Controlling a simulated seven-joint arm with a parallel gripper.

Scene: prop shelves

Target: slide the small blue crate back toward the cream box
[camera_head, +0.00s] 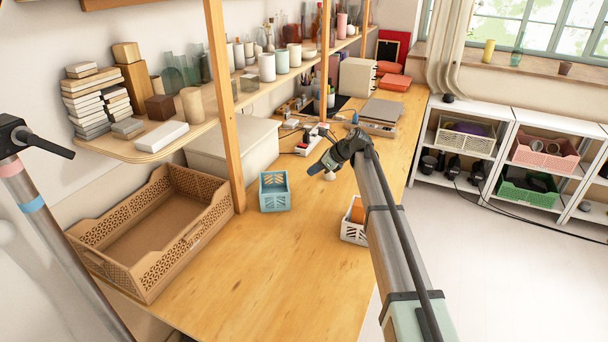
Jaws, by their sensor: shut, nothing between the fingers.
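The small blue crate (274,192) stands upright on the wooden table, just right of the shelf post. A large cream box (235,150) with a flat lid stands behind it, under the shelf, partly hidden by the post. I see a gap of bare table between the crate and the box. My gripper (317,170) is shut and empty, right of the blue crate and apart from it. My arm comes in from the lower right. The crate looks empty from here.
A large tan crate (150,285) stands left of the post (228,110). A small white crate (350,232) with something orange in it is partly hidden behind my arm. Small items and a white power strip (305,142) lie behind the gripper. The table front (280,290) is clear.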

